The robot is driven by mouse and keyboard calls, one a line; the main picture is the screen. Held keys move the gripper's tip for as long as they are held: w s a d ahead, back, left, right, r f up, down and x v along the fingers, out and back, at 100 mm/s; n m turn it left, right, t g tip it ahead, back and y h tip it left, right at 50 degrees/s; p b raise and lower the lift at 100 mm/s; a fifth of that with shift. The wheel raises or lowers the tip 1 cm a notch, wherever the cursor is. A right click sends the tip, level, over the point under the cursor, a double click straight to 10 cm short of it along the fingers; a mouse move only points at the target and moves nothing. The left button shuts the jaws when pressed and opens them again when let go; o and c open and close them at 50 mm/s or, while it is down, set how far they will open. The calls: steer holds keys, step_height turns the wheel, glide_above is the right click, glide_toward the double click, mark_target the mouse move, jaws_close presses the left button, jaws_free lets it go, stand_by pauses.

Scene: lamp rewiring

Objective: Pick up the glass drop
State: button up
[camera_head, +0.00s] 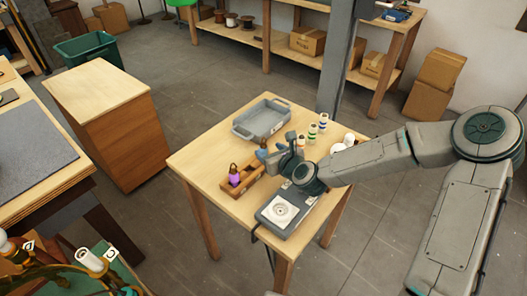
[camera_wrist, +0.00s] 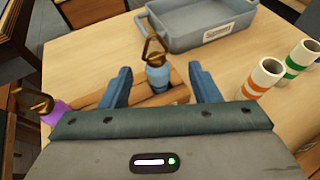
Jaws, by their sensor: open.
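A light-blue glass drop (camera_wrist: 158,76) with a brass hook on top stands upright at the wooden rack (camera_wrist: 172,97) in the wrist view. A purple glass drop (camera_wrist: 59,115) with a brass hook is at the rack's left end; it also shows in the head view (camera_head: 235,179). My gripper (camera_wrist: 160,72) is open, with its two blue fingers on either side of the light-blue drop and a visible gap to each side. In the head view my gripper (camera_head: 272,154) is over the rack (camera_head: 243,186) and hides part of it.
A grey tray (camera_wrist: 185,43) with a label stands behind the rack. White rolls with orange (camera_wrist: 262,78), green (camera_wrist: 297,58) and blue (camera_head: 323,121) bands stand to the right. A grey plate with a white piece (camera_head: 280,212) is at the table's front edge.

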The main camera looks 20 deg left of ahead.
mark_target(264, 146)
steer(key=shift+a+r+p+x, duration=0.15)
steer(key=shift+p+x, duration=0.15)
steer(key=shift+x, duration=0.6)
steer(key=shift+a+r+p+x, duration=0.1)
steer(key=shift+p+x, duration=0.25)
steer(key=shift+x, duration=0.6)
steer(key=shift+r+p+x, duration=0.15)
steer(key=shift+p+x, duration=0.15)
steer(key=shift+x, duration=0.6)
steer(key=shift+w+a+f, duration=0.15)
steer(key=shift+f, duration=0.05)
steer(key=c, duration=1)
